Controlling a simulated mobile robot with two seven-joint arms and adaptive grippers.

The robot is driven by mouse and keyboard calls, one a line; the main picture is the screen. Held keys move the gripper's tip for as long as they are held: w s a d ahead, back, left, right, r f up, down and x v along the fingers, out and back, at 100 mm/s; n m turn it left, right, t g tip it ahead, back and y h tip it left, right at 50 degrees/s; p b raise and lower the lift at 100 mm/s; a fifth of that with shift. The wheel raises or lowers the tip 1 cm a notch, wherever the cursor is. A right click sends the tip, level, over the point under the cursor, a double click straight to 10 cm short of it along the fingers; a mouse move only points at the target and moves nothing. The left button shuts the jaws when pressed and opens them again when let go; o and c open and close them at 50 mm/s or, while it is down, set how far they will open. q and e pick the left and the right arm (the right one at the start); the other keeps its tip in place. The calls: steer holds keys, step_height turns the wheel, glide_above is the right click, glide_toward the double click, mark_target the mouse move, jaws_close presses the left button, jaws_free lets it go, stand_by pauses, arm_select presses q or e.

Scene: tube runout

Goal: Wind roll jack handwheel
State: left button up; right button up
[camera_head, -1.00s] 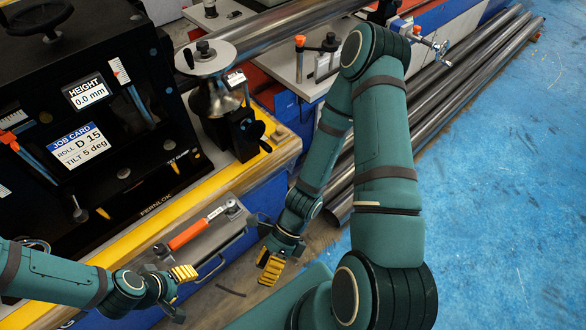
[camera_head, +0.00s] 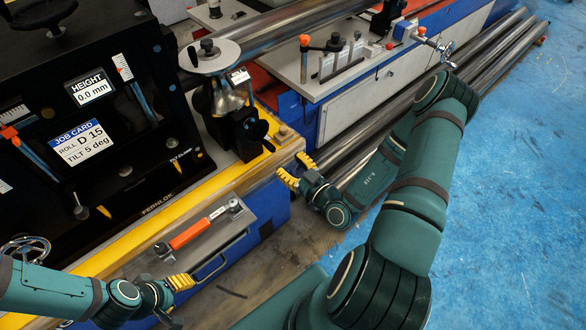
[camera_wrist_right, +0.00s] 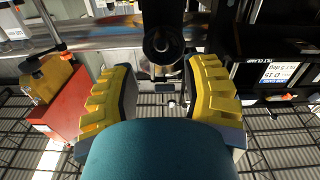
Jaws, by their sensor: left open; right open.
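A black handwheel (camera_head: 258,129) with a small crank knob sits on the side of the black jack block (camera_head: 240,140), below a shiny roll (camera_head: 226,98). My right gripper (camera_head: 295,169) is open and empty, to the right of and a little below the handwheel, apart from it. In the right wrist view its yellow-padded fingers (camera_wrist_right: 160,98) are spread, and a dark round end (camera_wrist_right: 160,47) shows beyond and between them; I cannot tell if this is the handwheel. My left gripper (camera_head: 178,299) is open and empty at the lower left, below the tray.
An orange-handled wrench (camera_head: 190,235) lies on a grey tray (camera_head: 212,242). A black panel (camera_head: 120,165) with a height display and job card stands left. A silver handwheel (camera_head: 25,248) is at the far left. Long steel tubes (camera_head: 490,52) lie right, beside open blue floor (camera_head: 520,200).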

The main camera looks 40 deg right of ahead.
mark_target(274, 151)
steer(key=w+b, duration=0.1)
steer(key=w, duration=0.1)
steer(key=w+b, duration=0.1)
steer(key=w, duration=0.2)
steer(key=w+b, duration=0.1)
steer(key=w, duration=0.2)
steer(key=shift+w+a+f, duration=0.1)
steer(key=shift+w+a, duration=0.1)
steer(key=shift+a, duration=0.2)
steer(key=shift+w, duration=0.1)
steer(key=shift+p, duration=0.55)
steer(key=shift+c, duration=0.3)
jaws_close()
